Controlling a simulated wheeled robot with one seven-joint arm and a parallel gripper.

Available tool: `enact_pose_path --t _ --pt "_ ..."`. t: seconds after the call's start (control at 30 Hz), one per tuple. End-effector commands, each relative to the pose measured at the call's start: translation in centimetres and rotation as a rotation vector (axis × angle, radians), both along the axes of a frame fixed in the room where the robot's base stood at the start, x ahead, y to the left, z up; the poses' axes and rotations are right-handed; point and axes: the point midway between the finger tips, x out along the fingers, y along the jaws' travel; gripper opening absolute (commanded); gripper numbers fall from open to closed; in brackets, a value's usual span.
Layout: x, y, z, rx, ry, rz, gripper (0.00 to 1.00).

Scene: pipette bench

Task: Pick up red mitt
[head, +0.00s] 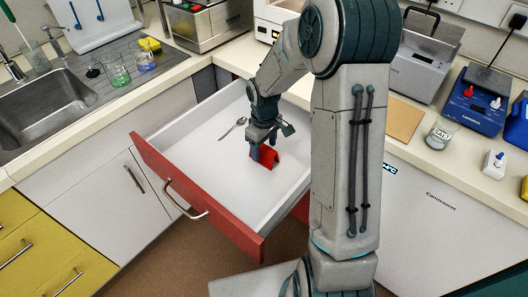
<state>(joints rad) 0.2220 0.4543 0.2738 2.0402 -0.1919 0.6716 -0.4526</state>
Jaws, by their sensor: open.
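The red mitt (265,157) lies in the open drawer (239,182), which has a red front and a white inside. My gripper (263,150) is down in the drawer, right at the mitt, with its fingers pointing down. The fingers are open and look to be beside or around the mitt's upper part; I cannot tell whether they touch it. The gripper and wrist hide part of the mitt.
A spoon (232,128) lies in the drawer to the left of my gripper. The drawer walls and red front stand around the mitt.

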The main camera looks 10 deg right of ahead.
Motion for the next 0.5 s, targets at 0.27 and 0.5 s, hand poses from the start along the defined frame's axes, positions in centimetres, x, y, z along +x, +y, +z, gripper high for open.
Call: enact_pose_path --t 0.27,0.5 --pt "0.0 0.0 -2.4 0.001 -0.001 0.0 0.64" --pt "0.0 0.0 -2.3 0.001 -0.001 -0.001 0.45"
